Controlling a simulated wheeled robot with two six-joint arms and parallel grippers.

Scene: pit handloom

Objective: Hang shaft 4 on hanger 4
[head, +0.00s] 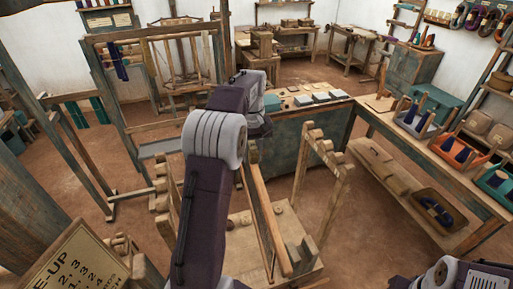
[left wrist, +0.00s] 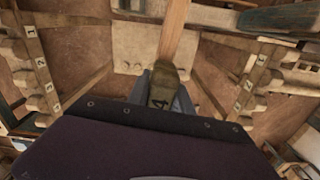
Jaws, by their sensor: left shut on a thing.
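My left gripper (left wrist: 163,92) is shut on shaft 4 (left wrist: 173,38), seen in the left wrist view as a wooden bar whose olive end block carries a 4. In the head view, shaft 4 (head: 264,205) slopes down toward the front in the middle of a wooden rack, and my left arm hides part of it. I cannot make out which peg is hanger 4. My right gripper is not in view; only part of my right arm shows.
A workbench (head: 376,145) with trays and shuttles runs along the right. A dark cabinet (head: 307,140) stands behind the rack. The loom frame (head: 120,100) stands at the left, and a sign board (head: 75,265) is at the front left.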

